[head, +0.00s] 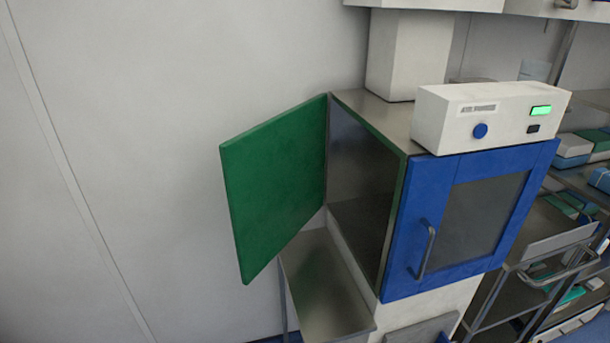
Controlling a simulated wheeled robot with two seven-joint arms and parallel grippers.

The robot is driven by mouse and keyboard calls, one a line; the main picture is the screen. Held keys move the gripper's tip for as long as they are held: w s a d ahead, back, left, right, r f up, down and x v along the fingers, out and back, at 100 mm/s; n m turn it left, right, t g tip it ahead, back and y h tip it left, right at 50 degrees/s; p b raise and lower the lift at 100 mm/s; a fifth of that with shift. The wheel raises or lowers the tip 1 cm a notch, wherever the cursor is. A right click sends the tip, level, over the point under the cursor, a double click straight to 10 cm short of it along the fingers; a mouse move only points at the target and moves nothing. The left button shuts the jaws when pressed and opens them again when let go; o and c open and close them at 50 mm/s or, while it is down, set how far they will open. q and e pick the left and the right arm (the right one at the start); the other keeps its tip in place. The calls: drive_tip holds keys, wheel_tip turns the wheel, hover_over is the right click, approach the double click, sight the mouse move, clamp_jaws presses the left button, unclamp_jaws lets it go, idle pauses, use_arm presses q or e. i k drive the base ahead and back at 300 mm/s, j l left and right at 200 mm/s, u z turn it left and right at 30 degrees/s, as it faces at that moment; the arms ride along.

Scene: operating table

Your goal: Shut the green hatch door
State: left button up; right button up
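The green hatch door (275,185) stands wide open on the left side of a metal cabinet (376,112). It is hinged at the cabinet's far edge and swings out to the left, near the wall. The opening (362,190) behind it shows a dark interior, and I see nothing inside it. A blue door (412,235) with a window and a grey handle (427,250) is shut on the cabinet's front. Neither of my grippers is in view.
A metal basin (328,290) stands below the opening, under the green door. A white control box (490,115) sits on the cabinet top. A metal cart (545,250) and loaded shelves stand at the right. The floor at left is mostly out of view beside the bare wall (130,130).

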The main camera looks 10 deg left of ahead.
sight(273, 170)
drive_tip(key=i+j+z, duration=0.1)
drive_tip(key=j+z, duration=0.8)
drive_tip(key=j, duration=0.7)
drive_tip(key=k+j+z, duration=0.1)
drive_tip(key=j, duration=1.25)
drive_tip(key=k+z, duration=0.05)
